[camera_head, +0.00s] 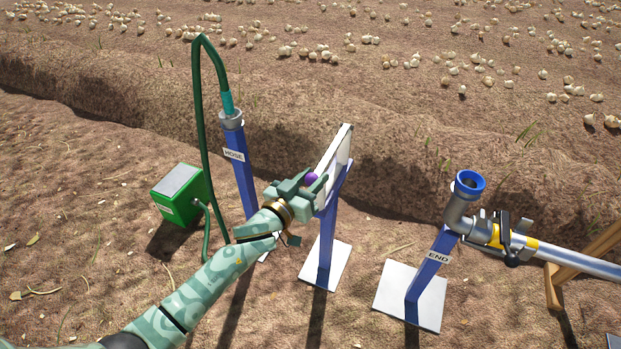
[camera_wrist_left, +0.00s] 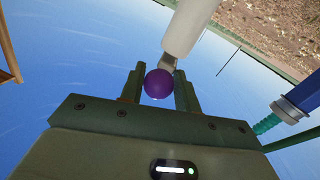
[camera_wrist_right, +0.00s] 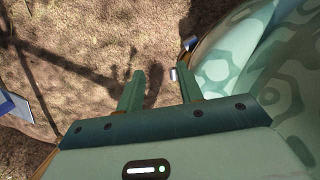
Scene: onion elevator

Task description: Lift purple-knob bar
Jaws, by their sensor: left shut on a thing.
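The purple knob (camera_head: 311,178) sits between the fingers of my left gripper (camera_head: 305,185), at the white bar (camera_head: 334,150) on a blue post with a white base plate. In the left wrist view the round purple knob (camera_wrist_left: 158,84) shows between the two fingers, with the pale bar (camera_wrist_left: 190,28) running up from behind it. My left gripper is shut on the knob. The bar leans upward to the right, and its lower end is partly hidden by my gripper. My right gripper (camera_wrist_right: 154,78) shows only in its wrist view, open and empty over bare soil.
A blue post marked HOSE (camera_head: 238,160) stands left of the bar, with a green hose running to a green box (camera_head: 181,193). To the right, a post marked END (camera_head: 432,263) carries a grey elbow and a pipe (camera_head: 580,262). Onions lie on the soil behind.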

